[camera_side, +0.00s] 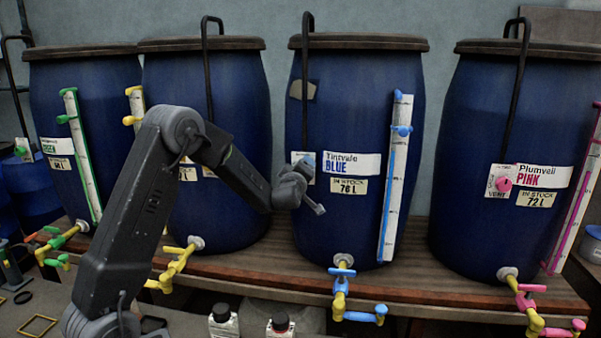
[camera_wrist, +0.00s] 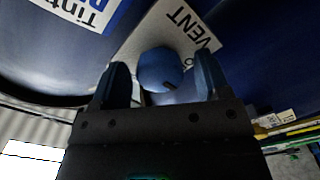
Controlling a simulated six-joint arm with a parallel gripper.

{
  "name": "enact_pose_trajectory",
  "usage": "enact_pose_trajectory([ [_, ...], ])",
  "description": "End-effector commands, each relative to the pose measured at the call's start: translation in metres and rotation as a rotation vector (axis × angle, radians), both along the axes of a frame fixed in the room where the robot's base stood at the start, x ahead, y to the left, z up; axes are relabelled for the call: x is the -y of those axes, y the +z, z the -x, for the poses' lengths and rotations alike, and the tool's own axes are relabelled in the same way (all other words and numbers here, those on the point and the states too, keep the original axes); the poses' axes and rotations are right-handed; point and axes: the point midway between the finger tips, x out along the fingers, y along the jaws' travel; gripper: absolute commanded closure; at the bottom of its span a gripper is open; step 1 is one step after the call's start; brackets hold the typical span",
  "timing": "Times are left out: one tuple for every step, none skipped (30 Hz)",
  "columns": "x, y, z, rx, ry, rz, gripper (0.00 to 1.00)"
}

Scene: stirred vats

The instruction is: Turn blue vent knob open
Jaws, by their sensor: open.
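The blue vent knob (camera_wrist: 158,70) sits on a white plate marked VENT (camera_wrist: 190,28) on the blue vat's wall. In the wrist view my gripper (camera_wrist: 158,82) is open, with one finger on each side of the knob and a gap showing on both sides. A dark mark shows on the knob's lower right. In the side view my gripper (camera_side: 316,207) is in front of the vat labelled Tintvale BLUE (camera_side: 357,100). There the knob (camera_side: 308,160) shows only as a small blue patch beside my wrist, and most of its plate is hidden.
A sight tube with blue fittings (camera_side: 397,175) stands right of the label. A blue-handled tap (camera_side: 342,285) juts out below. The pink vat (camera_side: 500,120) is to the right, and other vats (camera_side: 225,90) stand left behind my arm. Bottles (camera_side: 223,322) stand at the front.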

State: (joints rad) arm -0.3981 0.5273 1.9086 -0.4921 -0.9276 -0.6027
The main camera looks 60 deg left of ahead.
Motion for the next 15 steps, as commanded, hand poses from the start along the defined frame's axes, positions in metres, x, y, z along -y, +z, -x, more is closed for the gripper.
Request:
enact_pose_trajectory([
  [0.0,0.0,0.0,-0.001,-0.001,0.0,0.31],
  [0.0,0.0,0.0,-0.001,-0.001,0.0,0.31],
  [0.0,0.0,0.0,-0.001,-0.001,0.0,0.31],
  [0.0,0.0,0.0,-0.001,-0.001,0.0,0.31],
  [0.0,0.0,0.0,-0.001,-0.001,0.0,0.31],
  [0.001,0.0,0.001,-0.001,-0.001,0.0,0.31],
  [0.002,0.0,0.002,-0.001,-0.001,0.0,0.31],
  [0.004,0.0,0.003,-0.001,-0.001,0.0,0.31],
  [0.007,0.0,0.006,-0.001,-0.001,0.0,0.31],
  [0.009,0.0,0.009,-0.001,-0.001,0.0,0.31],
  [0.013,0.0,0.012,-0.001,-0.001,0.0,0.31],
  [0.018,0.0,0.017,-0.002,-0.002,0.0,0.31],
  [0.022,0.0,0.021,-0.002,-0.002,0.001,0.31],
  [0.027,0.0,0.025,-0.001,-0.003,0.0,0.31],
  [0.033,0.0,0.032,-0.002,-0.004,0.0,0.31],
])
